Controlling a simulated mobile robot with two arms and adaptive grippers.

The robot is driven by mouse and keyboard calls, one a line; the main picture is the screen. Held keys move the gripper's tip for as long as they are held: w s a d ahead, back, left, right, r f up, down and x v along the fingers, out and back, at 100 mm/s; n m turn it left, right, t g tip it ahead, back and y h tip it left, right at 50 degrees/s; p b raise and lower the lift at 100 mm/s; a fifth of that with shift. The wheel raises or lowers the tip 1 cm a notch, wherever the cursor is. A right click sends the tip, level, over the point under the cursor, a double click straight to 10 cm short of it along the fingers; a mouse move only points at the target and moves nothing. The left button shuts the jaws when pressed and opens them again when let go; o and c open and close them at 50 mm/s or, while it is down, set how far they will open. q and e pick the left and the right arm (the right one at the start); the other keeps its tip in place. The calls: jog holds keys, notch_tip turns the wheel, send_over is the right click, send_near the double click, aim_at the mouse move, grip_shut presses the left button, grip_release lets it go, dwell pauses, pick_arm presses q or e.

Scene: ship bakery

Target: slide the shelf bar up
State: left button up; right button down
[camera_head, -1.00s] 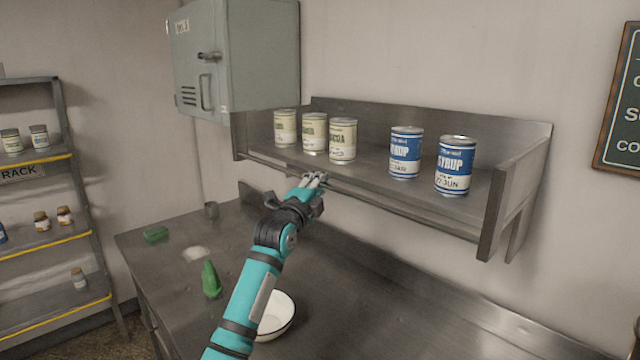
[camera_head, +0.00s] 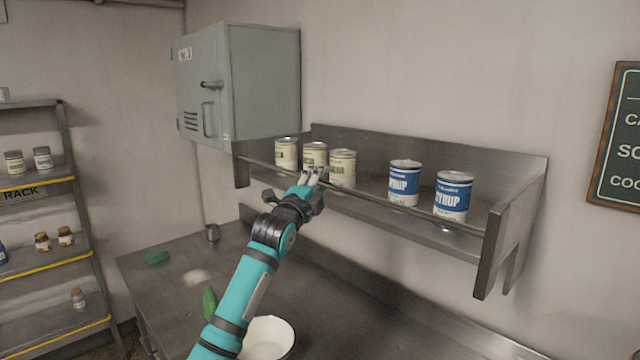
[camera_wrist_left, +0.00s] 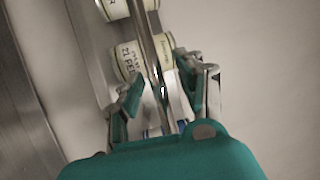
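The shelf bar (camera_head: 410,209) is a thin metal rail along the front of the wall shelf (camera_head: 470,244). It runs above the shelf's front edge, across the front of the cans. In the left wrist view the bar (camera_wrist_left: 149,42) passes between the two fingers of my left gripper (camera_wrist_left: 158,85). The fingers stand apart, with gaps visible beside the bar. Whether one finger touches it from below is unclear. My right gripper is out of view.
Cream cans (camera_head: 286,153) and blue syrup cans (camera_head: 404,182) stand on the shelf behind the bar. A grey cabinet (camera_head: 262,80) hangs over the shelf's left end. Below, the steel counter (camera_head: 340,300) holds a white bowl (camera_head: 283,335) and green items.

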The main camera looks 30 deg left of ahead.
pick_arm(q)
jog(key=shift+f, duration=0.1)
jog(key=shift+s+f, duration=0.1)
jog(key=shift+s, duration=0.15)
jog(key=v, duration=1.1)
jog(key=shift+s, duration=0.25)
